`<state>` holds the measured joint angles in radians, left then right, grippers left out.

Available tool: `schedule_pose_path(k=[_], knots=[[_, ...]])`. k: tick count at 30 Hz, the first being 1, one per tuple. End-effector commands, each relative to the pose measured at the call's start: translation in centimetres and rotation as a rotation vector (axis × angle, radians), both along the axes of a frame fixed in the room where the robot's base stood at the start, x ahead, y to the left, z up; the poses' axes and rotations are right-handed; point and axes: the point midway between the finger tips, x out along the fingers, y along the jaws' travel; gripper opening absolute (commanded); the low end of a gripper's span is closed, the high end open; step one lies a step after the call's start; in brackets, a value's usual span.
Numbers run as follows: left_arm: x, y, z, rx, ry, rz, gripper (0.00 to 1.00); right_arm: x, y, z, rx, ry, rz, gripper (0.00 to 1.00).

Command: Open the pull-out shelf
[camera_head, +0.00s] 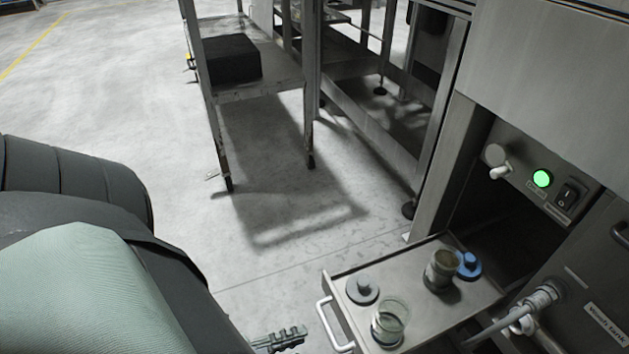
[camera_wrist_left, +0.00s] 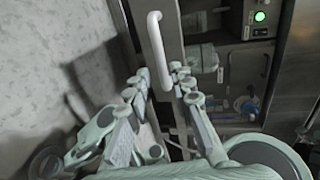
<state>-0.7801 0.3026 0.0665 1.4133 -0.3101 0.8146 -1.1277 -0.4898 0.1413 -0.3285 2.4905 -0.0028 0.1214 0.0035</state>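The grey pull-out shelf (camera_head: 415,318) juts out from the machine bay at the lower right of the head view. Its white handle (camera_head: 333,326) is on the front edge. In the left wrist view the handle (camera_wrist_left: 158,50) is an upright bar just ahead of the fingers. My left gripper (camera_wrist_left: 158,82) is open, its fingertips apart on either side of the handle's lower end; contact cannot be told. In the head view only part of the left gripper (camera_head: 280,339) shows, just left of the handle. My right gripper is not in view.
On the shelf are a glass jar (camera_head: 391,318), a metal-looking cup (camera_head: 441,270), a grey lid (camera_head: 362,289) and a blue lid (camera_head: 468,264). A panel with a green light (camera_head: 543,178) is above. A metal table (camera_head: 262,88) stands behind; the floor left of the shelf is clear.

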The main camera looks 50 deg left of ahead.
Motion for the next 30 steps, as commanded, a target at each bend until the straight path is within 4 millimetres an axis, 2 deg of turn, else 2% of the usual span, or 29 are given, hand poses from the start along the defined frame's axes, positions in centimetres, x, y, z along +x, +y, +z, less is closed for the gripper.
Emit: schedule_pose_path(k=[3,9,30], knots=[[-1.7,0.6,0.4,0.0,0.001,0.0,0.22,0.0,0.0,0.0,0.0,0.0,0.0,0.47],[-2.9,1.1,0.7,0.0,-0.001,0.0,0.22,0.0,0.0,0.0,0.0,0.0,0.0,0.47],[-3.0,1.1,0.7,0.0,0.0,0.0,0.22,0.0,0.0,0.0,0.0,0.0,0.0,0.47]])
